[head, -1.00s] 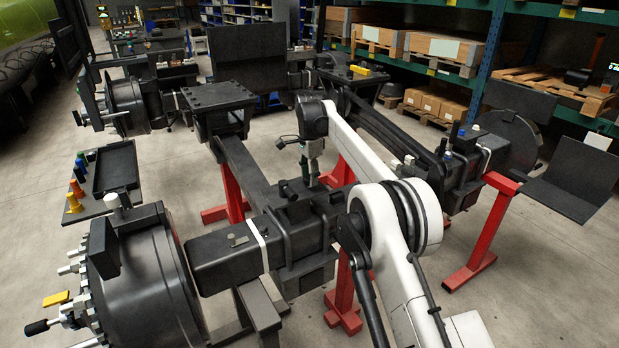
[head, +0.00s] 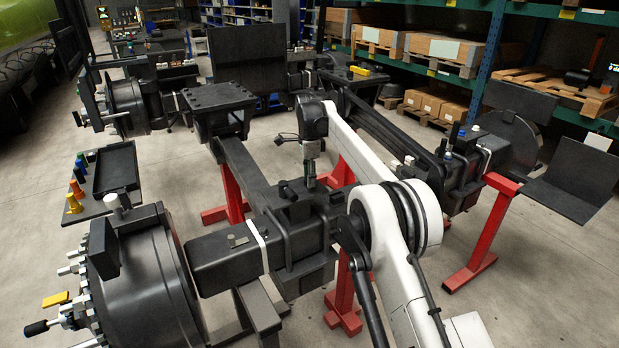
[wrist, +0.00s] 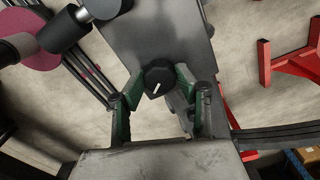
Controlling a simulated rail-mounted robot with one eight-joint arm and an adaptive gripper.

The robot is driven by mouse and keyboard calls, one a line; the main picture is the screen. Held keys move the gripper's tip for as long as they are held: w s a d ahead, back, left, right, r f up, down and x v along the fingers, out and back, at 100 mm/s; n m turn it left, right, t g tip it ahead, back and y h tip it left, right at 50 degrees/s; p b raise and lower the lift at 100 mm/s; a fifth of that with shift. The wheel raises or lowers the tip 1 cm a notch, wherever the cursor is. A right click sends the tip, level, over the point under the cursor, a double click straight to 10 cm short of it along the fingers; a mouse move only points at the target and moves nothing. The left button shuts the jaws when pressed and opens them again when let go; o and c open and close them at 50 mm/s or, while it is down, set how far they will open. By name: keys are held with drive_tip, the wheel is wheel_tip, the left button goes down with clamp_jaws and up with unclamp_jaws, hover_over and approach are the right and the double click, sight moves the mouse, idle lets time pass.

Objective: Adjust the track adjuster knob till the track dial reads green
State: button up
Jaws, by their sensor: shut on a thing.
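A round black knob (wrist: 158,76) with a white pointer line stands on a dark grey housing in the wrist view. The line slants from lower left to upper right. My gripper (wrist: 160,84) is shut on the knob, with its green-sided fingers on either side of it. In the head view my gripper (head: 310,183) reaches down to the top of the near axle (head: 285,225); the knob is hidden or too small to tell there. I cannot make out a track dial or a green reading in either view.
A maroon disc (wrist: 38,40) and grey cylinders (wrist: 98,10) lie at upper left in the wrist view. Red stands (head: 482,240) support the axle parts. A dark tray (head: 115,168) with coloured fittings is at the left, and pallet shelves (head: 430,45) are behind. Grey floor lies between.

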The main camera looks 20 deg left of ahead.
drive_tip(key=o, duration=1.1)
drive_tip(key=shift+o, duration=0.2)
drive_tip(key=shift+r, duration=3.75)
